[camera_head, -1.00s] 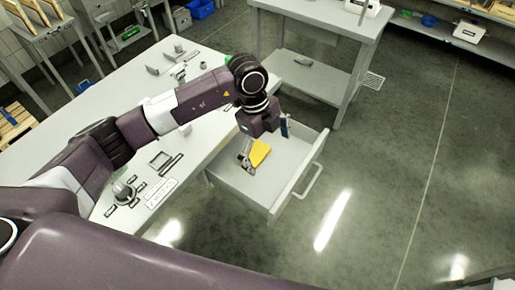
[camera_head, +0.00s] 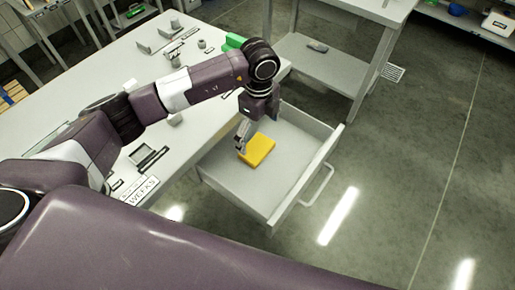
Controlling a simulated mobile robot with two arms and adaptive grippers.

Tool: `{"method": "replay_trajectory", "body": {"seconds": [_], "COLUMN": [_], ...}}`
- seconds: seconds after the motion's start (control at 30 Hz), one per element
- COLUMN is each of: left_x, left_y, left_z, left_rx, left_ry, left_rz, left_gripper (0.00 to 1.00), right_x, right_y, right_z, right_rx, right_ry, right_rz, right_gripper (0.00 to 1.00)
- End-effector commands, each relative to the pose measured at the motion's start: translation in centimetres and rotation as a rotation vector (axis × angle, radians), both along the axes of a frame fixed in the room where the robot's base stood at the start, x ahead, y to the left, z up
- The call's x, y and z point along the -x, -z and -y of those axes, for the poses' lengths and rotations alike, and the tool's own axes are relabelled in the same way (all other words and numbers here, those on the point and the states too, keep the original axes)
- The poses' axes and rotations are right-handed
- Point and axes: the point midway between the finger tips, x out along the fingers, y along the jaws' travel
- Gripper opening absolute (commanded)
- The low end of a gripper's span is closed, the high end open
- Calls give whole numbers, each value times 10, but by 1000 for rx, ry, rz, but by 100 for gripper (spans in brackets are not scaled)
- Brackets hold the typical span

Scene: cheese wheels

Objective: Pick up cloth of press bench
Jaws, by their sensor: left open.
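A folded yellow cloth (camera_head: 258,149) lies in an open white drawer (camera_head: 233,190) of the bench. My left gripper (camera_head: 241,147) points down into the drawer at the left edge of the cloth. It is open; whether a finger touches the cloth I cannot tell. The white bench top (camera_head: 60,120) runs under my left arm. My right gripper is not in view.
The drawer's front panel and handle (camera_head: 318,186) stand out over the free grey floor. A green object (camera_head: 233,41) and several small grey tools lie on the bench. A second table with a lower shelf (camera_head: 335,65) stands behind the drawer.

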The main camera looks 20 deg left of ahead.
Motion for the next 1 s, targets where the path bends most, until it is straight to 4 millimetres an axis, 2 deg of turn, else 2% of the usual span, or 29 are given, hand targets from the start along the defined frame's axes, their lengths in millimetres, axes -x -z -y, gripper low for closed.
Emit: {"method": "replay_trajectory", "body": {"seconds": [0.27,0.4,0.7,1.0], "left_x": [8,7,6,6], "left_y": [36,53,58,57], "left_z": [-4,-4,-4,-4], "left_rx": [-1,1,0,1], "left_ry": [0,0,1,1], "left_rz": [-4,-1,1,1], "left_gripper": [100,100,99,66], "right_x": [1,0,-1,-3], "right_y": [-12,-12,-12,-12], "right_z": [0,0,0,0], "right_rx": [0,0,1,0], "right_ry": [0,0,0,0], "right_rz": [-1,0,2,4], "right_gripper": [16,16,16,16]}}
